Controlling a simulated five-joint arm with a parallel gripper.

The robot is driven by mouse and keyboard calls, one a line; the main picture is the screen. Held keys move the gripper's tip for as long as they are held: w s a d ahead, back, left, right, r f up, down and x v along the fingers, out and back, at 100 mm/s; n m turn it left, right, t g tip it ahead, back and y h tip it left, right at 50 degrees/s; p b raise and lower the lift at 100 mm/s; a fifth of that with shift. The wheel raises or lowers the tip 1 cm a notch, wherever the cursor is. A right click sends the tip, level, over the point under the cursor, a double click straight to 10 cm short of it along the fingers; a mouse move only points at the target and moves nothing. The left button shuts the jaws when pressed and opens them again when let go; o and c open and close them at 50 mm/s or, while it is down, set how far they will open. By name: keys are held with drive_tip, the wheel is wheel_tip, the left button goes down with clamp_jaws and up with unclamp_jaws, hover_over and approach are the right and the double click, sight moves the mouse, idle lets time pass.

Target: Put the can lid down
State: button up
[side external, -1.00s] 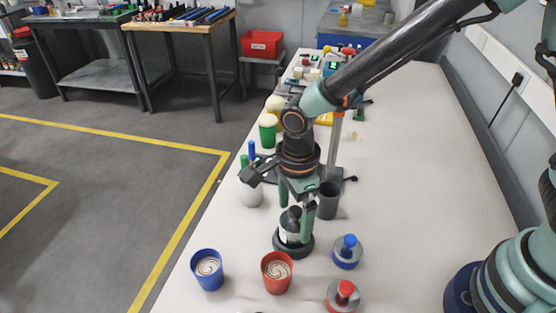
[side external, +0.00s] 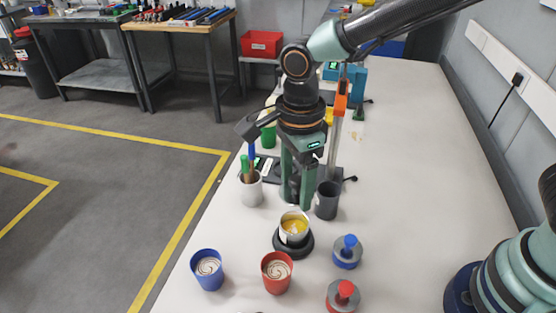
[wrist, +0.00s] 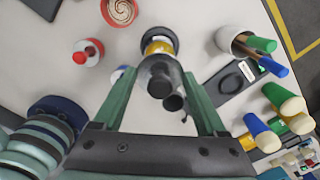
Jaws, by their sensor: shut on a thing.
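The can (side external: 294,232) stands uncovered on a round black base, with yellow contents showing in its mouth. It also shows in the wrist view (wrist: 158,46), just beyond the fingertips. My gripper (side external: 296,200) is above and behind the can, pointing down. In the wrist view my gripper (wrist: 160,76) has the grey can lid (wrist: 157,70) between its fingers, shut on its dark knob. The lid is apart from the can in the side view, where the fingers mostly hide it.
A dark grey cup (side external: 327,201) stands close right of my gripper, and a white pen cup (side external: 251,190) left. Blue (side external: 208,270) and red (side external: 277,273) cups stand in front, with blue-knobbed (side external: 347,252) and red-knobbed (side external: 342,296) pieces. The table's right side is clear.

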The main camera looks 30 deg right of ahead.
wheel_tip(320, 180, up, 11)
hover_over(233, 232)
wheel_tip(233, 232, down, 5)
wheel_tip(233, 232, down, 20)
idle(0.7)
drive_tip(key=shift+f, duration=0.1)
drive_tip(key=o, duration=1.3)
drive_tip(key=shift+c, duration=0.2)
